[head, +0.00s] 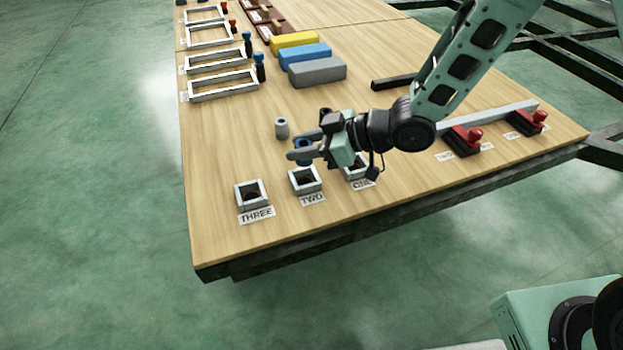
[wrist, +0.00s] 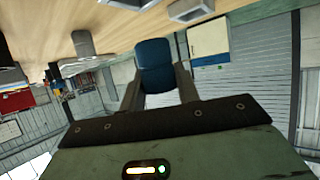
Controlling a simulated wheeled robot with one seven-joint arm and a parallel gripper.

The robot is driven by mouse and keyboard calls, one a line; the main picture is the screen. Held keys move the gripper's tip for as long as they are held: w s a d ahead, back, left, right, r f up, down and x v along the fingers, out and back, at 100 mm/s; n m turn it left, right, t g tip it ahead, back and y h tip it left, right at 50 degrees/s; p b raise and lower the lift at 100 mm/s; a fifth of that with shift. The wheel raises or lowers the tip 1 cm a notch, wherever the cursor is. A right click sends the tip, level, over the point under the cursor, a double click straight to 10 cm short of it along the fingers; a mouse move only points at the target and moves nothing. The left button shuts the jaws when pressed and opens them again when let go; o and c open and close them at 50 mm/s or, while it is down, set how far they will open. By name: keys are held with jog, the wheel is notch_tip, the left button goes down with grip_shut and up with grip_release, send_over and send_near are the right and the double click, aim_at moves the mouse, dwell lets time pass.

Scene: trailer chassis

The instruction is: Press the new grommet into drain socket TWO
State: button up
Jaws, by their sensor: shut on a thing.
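My gripper (head: 298,148) is shut on a dark blue grommet (wrist: 155,62), held between its two fingers. The grommet also shows in the head view (head: 304,144), partly covered by a finger. Socket TWO (head: 305,180) is a square grey block with a dark hole and a label in front. In the head view the gripper and grommet appear just behind and above socket TWO, apart from it. Their exact alignment over the hole cannot be told. Socket THREE (head: 251,194) stands to the left. Socket ONE (head: 356,167) is partly hidden by my gripper.
A small grey cylinder (head: 282,128) stands just behind my gripper. Red-handled clamps (head: 467,138) and a pale rail (head: 500,117) lie to the right. Yellow, blue and grey blocks (head: 316,72) and white frames (head: 223,86) are farther back. The table's front edge is near the sockets.

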jog(key=shift+f+b, duration=1.4)
jog(key=shift+f, duration=1.8)
